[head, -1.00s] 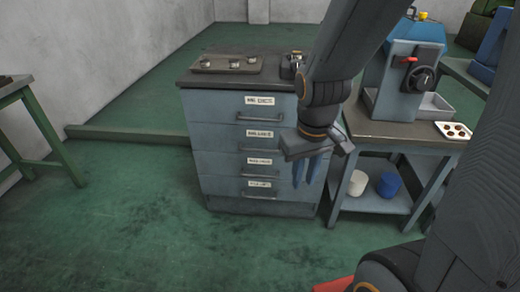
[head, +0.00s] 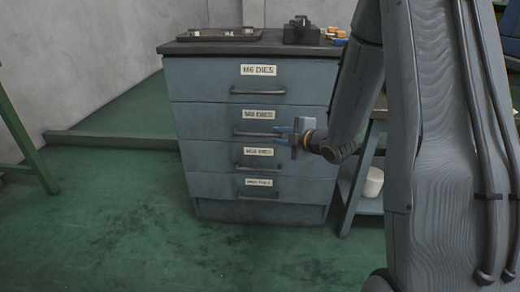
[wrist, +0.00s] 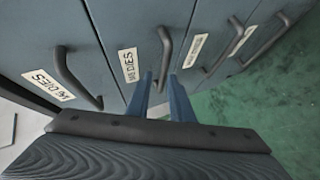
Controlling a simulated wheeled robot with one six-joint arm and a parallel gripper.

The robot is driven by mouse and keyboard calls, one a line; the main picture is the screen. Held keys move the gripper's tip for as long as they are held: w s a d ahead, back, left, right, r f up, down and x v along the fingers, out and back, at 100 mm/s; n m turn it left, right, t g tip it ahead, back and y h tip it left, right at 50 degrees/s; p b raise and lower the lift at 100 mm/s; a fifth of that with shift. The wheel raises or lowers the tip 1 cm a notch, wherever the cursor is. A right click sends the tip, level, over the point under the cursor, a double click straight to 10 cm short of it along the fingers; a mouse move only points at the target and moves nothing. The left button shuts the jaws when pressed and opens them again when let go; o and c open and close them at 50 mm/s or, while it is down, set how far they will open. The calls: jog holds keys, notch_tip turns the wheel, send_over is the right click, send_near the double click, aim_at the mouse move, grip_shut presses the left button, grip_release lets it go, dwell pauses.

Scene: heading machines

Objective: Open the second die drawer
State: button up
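The die cabinet (head: 186,110) has a stack of blue-grey drawers, all closed. The second drawer (head: 205,122) has a label reading M8 DIES and a dark bar handle (head: 257,133); the handle also shows in the wrist view (wrist: 167,48). My gripper (head: 279,135) is at the right end of this handle, with its blue fingers pointing left, one above the other. In the wrist view my gripper (wrist: 160,78) has a gap between its fingers, and the handle lies between the tips. I cannot tell whether either finger touches it.
The top drawer's handle (head: 258,91) is above my gripper and the third drawer's handle (head: 258,167) below. A tray (head: 200,34) and a black block (head: 301,33) stand on the cabinet top. A workbench shelf holds a white container (head: 373,182) at right. The floor before the cabinet is clear.

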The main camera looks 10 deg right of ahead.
aim_at(263, 136)
jog(key=shift+w+a+f+n+t+y+b, duration=0.2)
jog(key=shift+w+a+f+n+y+b, duration=0.5)
jog(key=shift+w, duration=0.7)
jog(key=shift+w+a+f+n+t+y+b, duration=0.3)
jog(key=shift+w+a+f+b, duration=0.4)
jog(key=shift+w+b, duration=0.55)
jog(key=shift+w+a+f+n+t+y+b, duration=0.1)
jog(key=shift+w+a+f+n+y+b, duration=0.5)
jog(key=shift+w, duration=0.95)
jog(key=shift+a, duration=0.2)
grip_shut()
